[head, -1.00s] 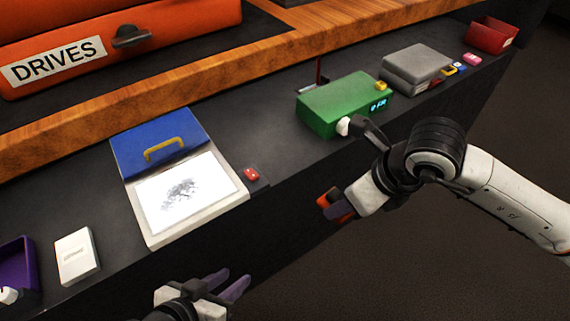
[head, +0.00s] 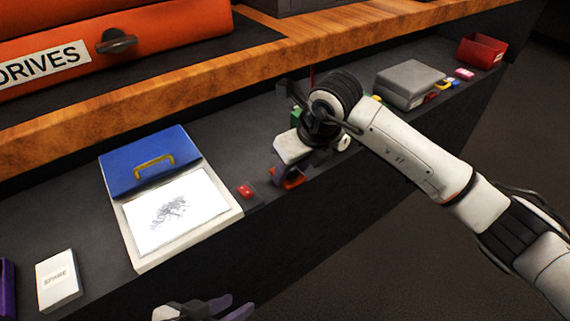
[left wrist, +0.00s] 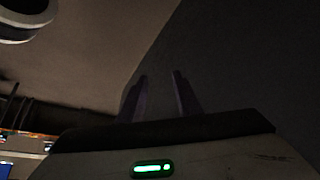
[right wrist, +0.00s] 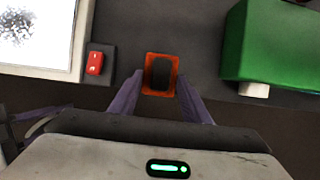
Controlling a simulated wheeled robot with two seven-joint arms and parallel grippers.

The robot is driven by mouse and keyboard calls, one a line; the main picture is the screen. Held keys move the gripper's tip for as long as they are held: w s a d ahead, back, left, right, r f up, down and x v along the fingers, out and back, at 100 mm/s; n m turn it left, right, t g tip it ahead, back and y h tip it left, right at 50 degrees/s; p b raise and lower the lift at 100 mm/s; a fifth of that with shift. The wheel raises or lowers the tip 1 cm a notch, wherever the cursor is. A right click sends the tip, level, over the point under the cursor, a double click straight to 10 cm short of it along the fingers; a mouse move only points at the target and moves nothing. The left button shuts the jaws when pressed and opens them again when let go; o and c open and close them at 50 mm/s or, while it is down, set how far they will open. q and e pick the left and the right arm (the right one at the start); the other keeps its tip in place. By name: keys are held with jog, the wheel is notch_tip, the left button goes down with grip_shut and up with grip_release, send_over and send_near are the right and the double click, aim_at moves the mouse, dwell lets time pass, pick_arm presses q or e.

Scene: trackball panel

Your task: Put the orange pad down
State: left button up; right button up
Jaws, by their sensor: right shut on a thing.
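The orange pad (head: 294,179) with a dark middle is in my right gripper (head: 283,178), at the counter's front edge, right of the red button. In the right wrist view the orange pad (right wrist: 147,90) sits between the fingertips of my right gripper (right wrist: 160,92), over the dark counter top. I cannot tell whether the pad touches the counter. My left gripper (head: 228,304) is open and empty, low in front of the counter; its two fingers also stand apart in the left wrist view (left wrist: 160,85).
The white-topped panel (head: 133,225) with a blue lid and the red button (head: 245,191) lie left of the pad. The green box (right wrist: 280,45) is close on the right, mostly hidden by my arm in the head view. A grey box (head: 410,82) and red bin (head: 481,52) stand farther right.

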jog(key=shift+w+a, duration=0.8)
jog(key=shift+w, duration=0.25)
jog(key=shift+w+f+b, duration=0.1)
jog(key=shift+f+b, duration=0.3)
jog(key=shift+b, duration=0.15)
jog(key=shift+r, duration=0.1)
jog(key=o, duration=0.9)
pick_arm(q)
jog(key=shift+w+d+r+h, duration=0.15)
jog(key=shift+d+r+h, duration=0.15)
jog(key=shift+d+r, duration=0.15)
pick_arm(e)
jog(key=shift+o, duration=0.2)
